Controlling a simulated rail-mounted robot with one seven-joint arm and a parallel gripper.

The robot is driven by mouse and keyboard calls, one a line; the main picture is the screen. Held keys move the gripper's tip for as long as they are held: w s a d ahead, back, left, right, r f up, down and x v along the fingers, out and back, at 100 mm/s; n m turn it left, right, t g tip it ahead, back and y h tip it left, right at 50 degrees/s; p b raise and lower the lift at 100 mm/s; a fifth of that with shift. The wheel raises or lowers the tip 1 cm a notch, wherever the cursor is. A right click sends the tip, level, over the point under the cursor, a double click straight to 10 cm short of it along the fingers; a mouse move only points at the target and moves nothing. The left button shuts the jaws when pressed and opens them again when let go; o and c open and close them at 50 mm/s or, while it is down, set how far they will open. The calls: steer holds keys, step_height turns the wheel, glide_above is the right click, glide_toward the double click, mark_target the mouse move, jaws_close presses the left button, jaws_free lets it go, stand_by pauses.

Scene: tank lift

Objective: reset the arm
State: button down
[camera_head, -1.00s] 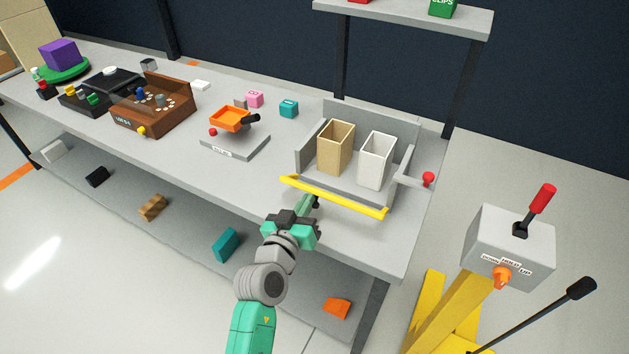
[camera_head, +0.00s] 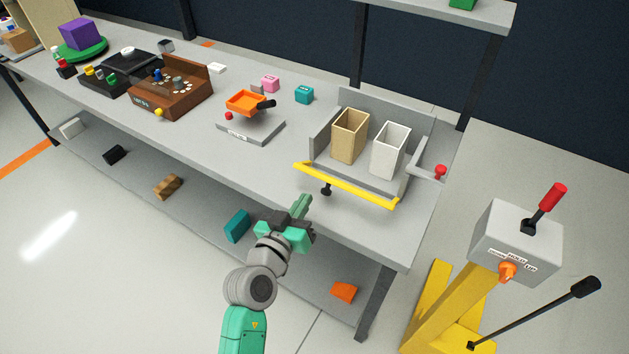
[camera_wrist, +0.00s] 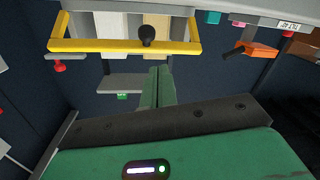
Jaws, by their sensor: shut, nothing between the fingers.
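My gripper (camera_head: 300,205) is shut and empty, with its green fingers together. In the head view it is in front of the table's front edge, below and left of a yellow bar (camera_head: 345,186). In the wrist view the fingers (camera_wrist: 158,88) point toward the yellow bar (camera_wrist: 110,46) and its black knob (camera_wrist: 147,34). The fingers look apart from the knob.
The bar fronts a grey tray with a tan bin (camera_head: 349,136) and a white bin (camera_head: 390,150). A grey control box (camera_head: 515,243) with a red-handled lever stands at right. An orange dish (camera_head: 245,102) and a brown console (camera_head: 172,95) stand on the table (camera_head: 190,135).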

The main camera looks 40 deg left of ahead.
steer(key=s, duration=0.1)
steer(key=s+d+f, duration=0.1)
steer(key=s, duration=0.1)
steer(key=shift+s+d+f, duration=0.2)
steer(key=shift+s+f, duration=0.15)
